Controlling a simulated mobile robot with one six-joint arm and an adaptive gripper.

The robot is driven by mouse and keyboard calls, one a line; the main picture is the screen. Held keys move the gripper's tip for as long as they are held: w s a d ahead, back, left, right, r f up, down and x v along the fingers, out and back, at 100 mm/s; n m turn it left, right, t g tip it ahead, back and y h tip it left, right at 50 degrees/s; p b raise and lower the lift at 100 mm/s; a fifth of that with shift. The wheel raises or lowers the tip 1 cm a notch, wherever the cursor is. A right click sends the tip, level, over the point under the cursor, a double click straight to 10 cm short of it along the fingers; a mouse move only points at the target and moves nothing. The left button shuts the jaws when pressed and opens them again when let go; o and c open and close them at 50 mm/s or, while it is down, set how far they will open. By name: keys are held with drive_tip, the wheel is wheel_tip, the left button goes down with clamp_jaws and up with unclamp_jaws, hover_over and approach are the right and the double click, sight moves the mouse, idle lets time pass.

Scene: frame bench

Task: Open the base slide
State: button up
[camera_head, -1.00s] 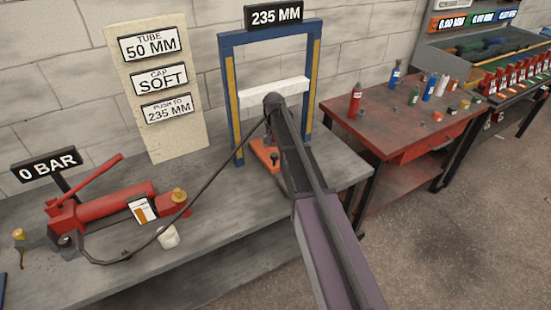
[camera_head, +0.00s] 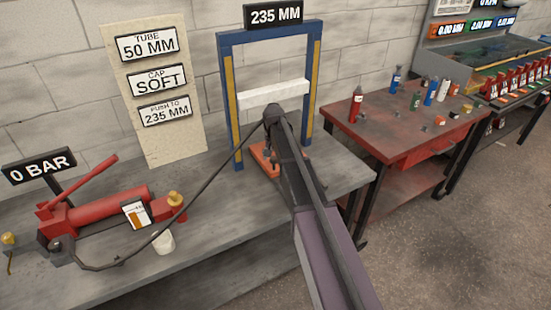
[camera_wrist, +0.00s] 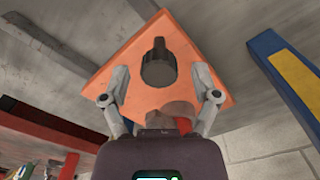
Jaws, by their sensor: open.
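The base of the blue press frame (camera_head: 226,105) has an orange plate (camera_head: 262,162) low between its posts on the grey bench. In the wrist view the orange plate (camera_wrist: 110,68) carries a dark round part with a small tab (camera_wrist: 158,68). My gripper (camera_wrist: 161,76) is open, with one finger on each side of the dark part and no clear contact. A brownish rounded part and a bit of red show near the palm. In the head view my arm hides the gripper and part of the plate.
A white crossbar (camera_head: 262,97) spans the frame above the plate. A red hand pump (camera_head: 112,208) stands at left, its black hose running towards the frame. A white cup (camera_head: 163,242) stands near the pump. A red table (camera_head: 400,125) with bottles stands at right.

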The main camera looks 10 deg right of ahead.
clamp_jaws()
drive_tip(key=shift+d, duration=0.1)
drive_tip(key=shift+s, duration=0.15)
drive_tip(key=shift+s+d, duration=0.15)
drive_tip(key=shift+s, duration=0.4)
drive_tip(key=s+d, duration=0.2)
drive_tip(key=s, duration=0.5)
drive_tip(key=s+d, duration=0.2)
drive_tip(key=s, duration=0.5)
drive_tip(key=shift+s+d, duration=0.3)
unclamp_jaws()
